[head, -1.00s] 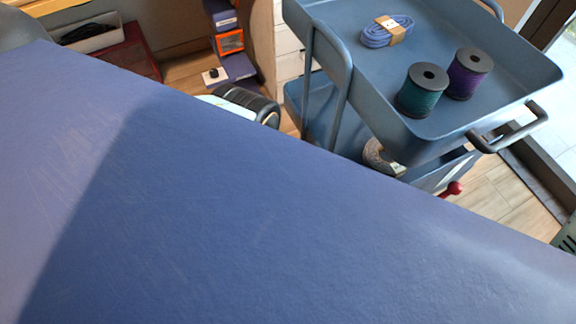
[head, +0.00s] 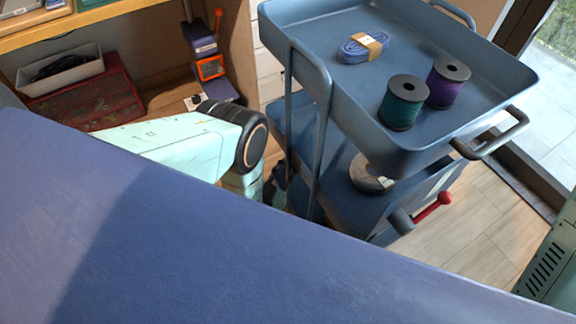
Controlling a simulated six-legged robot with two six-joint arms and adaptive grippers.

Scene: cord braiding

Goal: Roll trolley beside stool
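The blue trolley (head: 455,128) stands upright at the right. Its top tray holds a bundle of blue cord with a tan band (head: 362,47), a dark green spool (head: 402,103) and a purple spool (head: 446,84). A roll of pale cord (head: 371,173) shows on a lower level. My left arm reaches in from the left, and my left gripper (head: 278,186) is a dark shape low beside the trolley's left upright. Its fingers are too hidden to tell open from shut, or whether they touch the trolley. My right gripper is out of view. I cannot make out a stool.
A large blue-violet surface fills the foreground and hides the trolley's base. A wooden bench (head: 100,22) with a red box (head: 85,98) and a grey bin (head: 60,72) stands at the back left. A red-knobbed lever (head: 432,207) sticks out at the trolley's lower right. Wooden floor beyond is clear.

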